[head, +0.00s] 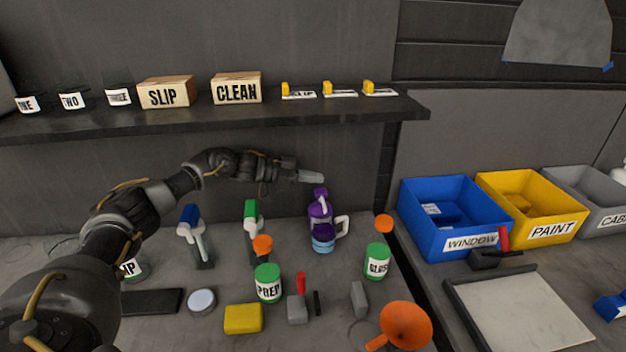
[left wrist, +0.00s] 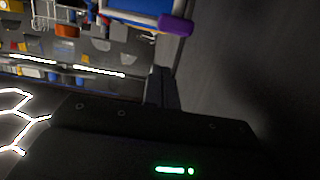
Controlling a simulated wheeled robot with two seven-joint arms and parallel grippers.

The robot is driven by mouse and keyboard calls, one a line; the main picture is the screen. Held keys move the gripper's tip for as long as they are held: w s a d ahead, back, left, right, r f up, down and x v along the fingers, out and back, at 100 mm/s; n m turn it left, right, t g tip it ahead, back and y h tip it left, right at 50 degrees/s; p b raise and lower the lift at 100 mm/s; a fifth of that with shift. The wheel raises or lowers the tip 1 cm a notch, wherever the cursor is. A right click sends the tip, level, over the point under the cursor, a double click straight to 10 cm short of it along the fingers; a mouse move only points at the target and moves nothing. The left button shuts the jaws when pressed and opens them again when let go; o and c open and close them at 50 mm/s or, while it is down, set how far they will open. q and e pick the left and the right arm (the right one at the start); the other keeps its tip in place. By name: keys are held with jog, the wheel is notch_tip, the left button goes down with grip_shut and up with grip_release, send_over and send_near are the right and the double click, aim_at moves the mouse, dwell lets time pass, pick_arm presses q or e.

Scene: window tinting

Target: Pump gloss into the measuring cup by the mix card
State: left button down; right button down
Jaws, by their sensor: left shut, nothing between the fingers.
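My left gripper (head: 311,177) is shut and empty, pointing right above the back of the bench. Its dark fingers also show in the left wrist view (left wrist: 161,88). The green-and-white gloss bottle (head: 377,262), with an orange top (head: 383,223), stands upright to the right of and below the gripper, apart from it. A purple bottle (head: 320,211) with a white handle and a blue lower part stands just below the gripper tip. I cannot make out a measuring cup for certain. Small cards with yellow clips (head: 340,92) lie on the shelf; their writing is mostly unreadable. My right gripper is not visible.
The shelf (head: 300,112) runs above the arm. A prep bottle (head: 268,284), a yellow block (head: 243,318) and an orange funnel (head: 404,326) crowd the front bench. Blue (head: 452,222) and yellow (head: 532,212) bins stand right.

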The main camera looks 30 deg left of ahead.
pick_arm(q)
jog(key=b+v, duration=0.3)
jog(key=v, duration=0.6)
jog(key=shift+s+a, duration=0.2)
jog(key=shift+a, duration=0.15)
